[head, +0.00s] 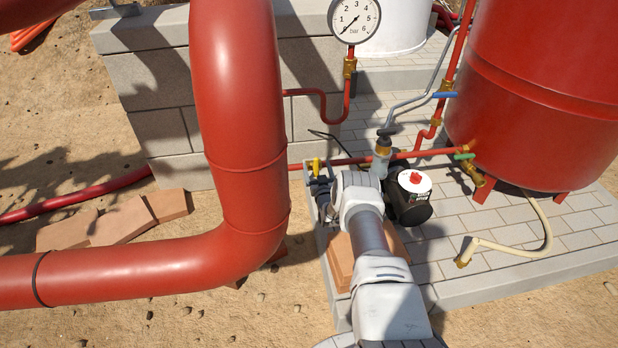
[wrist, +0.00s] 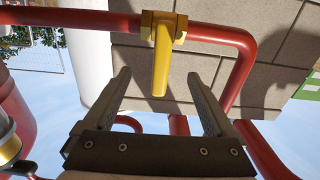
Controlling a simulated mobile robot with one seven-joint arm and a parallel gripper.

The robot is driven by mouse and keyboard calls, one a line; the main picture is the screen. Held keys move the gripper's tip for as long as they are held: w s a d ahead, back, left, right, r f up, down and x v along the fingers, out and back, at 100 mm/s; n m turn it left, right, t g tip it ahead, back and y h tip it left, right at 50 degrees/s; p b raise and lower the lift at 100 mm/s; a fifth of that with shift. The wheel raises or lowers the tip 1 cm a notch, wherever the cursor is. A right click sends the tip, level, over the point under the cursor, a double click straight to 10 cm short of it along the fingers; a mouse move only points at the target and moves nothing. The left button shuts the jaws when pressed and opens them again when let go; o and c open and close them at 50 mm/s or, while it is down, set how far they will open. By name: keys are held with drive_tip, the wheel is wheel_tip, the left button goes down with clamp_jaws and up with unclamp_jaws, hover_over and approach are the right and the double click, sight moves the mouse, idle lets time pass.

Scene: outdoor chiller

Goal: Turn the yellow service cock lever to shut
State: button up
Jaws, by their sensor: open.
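The yellow service cock lever (wrist: 160,68) sits on a brass-yellow body on a red pipe (wrist: 219,33) in the wrist view. It points across the pipe, its free end toward my gripper. In the head view the lever (head: 316,167) shows small beside the large red pipe. My gripper (wrist: 158,76) is open, one finger on each side of the lever's free end in the picture, with gaps on both sides. Contact is not visible. In the head view my gripper (head: 320,187) is dark and just below the lever; its fingers are partly hidden by my wrist.
A large red pipe (head: 238,110) bends close on the left. A black pump (head: 408,203) stands right of my wrist. A block wall (head: 160,100) stands behind.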

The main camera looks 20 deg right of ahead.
drive_tip(key=shift+s+a+r+p, duration=0.1)
drive_tip(key=shift+s+p, duration=0.25)
drive_tip(key=shift+p, duration=0.1)
drive_tip(key=s+a+p, duration=0.1)
drive_tip(key=s+p, duration=0.3)
drive_tip(key=s, duration=0.2)
drive_tip(key=shift+s+a, duration=0.1)
